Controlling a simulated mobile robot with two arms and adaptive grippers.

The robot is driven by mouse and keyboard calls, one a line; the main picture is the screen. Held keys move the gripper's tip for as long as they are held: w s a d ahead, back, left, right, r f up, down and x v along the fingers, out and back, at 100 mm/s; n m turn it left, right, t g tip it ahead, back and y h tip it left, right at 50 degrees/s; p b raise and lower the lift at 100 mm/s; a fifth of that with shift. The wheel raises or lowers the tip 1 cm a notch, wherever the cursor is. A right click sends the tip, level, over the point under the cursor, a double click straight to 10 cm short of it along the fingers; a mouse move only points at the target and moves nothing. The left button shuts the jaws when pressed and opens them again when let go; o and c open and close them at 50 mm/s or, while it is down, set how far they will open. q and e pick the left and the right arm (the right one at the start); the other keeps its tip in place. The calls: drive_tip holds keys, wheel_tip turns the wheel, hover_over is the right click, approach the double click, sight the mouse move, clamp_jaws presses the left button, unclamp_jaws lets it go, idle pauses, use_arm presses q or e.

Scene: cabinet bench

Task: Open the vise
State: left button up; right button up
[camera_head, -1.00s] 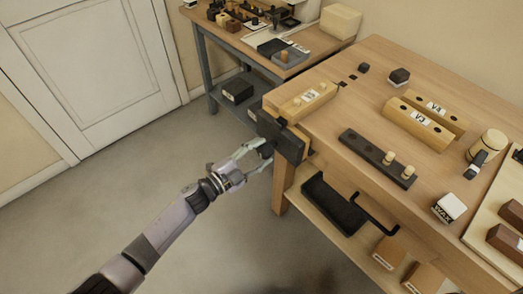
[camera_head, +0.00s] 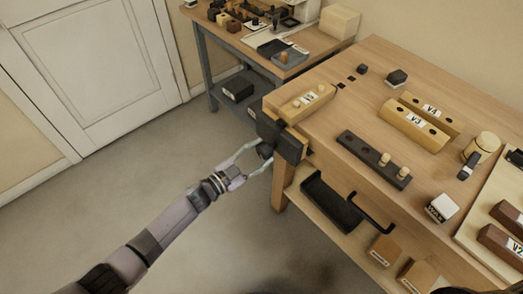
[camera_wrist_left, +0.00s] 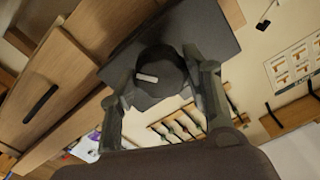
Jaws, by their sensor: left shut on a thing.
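The vise (camera_head: 287,143) is a dark plate-like front jaw on the left end of the wooden bench, with a dark round knob (camera_head: 265,151) on its outer face. My left gripper (camera_head: 259,153) is shut on the knob, with one finger on either side. In the left wrist view, the round knob (camera_wrist_left: 158,76) with a small pale mark sits between my two fingers, in front of the dark jaw plate (camera_wrist_left: 212,28). Whether a gap stands between jaw and bench is hard to tell. My right gripper is not in view.
A labelled wooden block (camera_head: 305,101) lies on the bench beside the vise. Blocks V3 (camera_head: 414,126) and V4 (camera_head: 430,108), a dark pegged strip (camera_head: 365,155) and a mallet (camera_head: 481,150) lie farther right. A black tray (camera_head: 330,203) sits on the lower shelf. The floor left is clear.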

use_arm(q)
drive_tip(key=shift+n, duration=0.7)
drive_tip(key=shift+w+r, duration=0.1)
drive_tip(key=n+p, duration=0.1)
drive_tip(key=n, duration=0.1)
drive_tip(key=shift+a+n, duration=0.1)
drive_tip(key=shift+n, duration=0.9)
